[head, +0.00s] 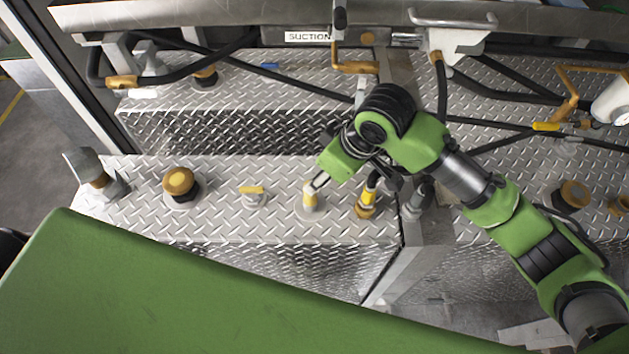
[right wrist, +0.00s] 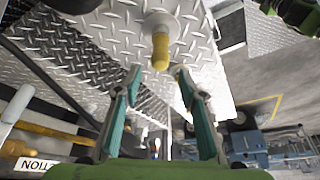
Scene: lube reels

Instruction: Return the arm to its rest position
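My right arm (head: 440,160) reaches in from the right over the diamond-plate deck. Its right gripper (head: 319,182) is just beside a yellow-topped fitting (head: 310,193) on a round pale base. In the right wrist view the right gripper (right wrist: 157,77) is open, its two fingers spread apart. The yellow handle (right wrist: 161,50) of the fitting points toward the gap between the fingertips, and nothing is held. Whether a finger touches it I cannot tell. My left gripper is not in view.
On the same ledge stand a small yellow valve (head: 252,192), a brown-capped fitting (head: 179,182) and a metal fitting (head: 94,174). A yellow-and-black fitting (head: 367,200) is close right of my gripper. Black hoses (head: 290,82) and a metal rail (head: 230,18) cross behind.

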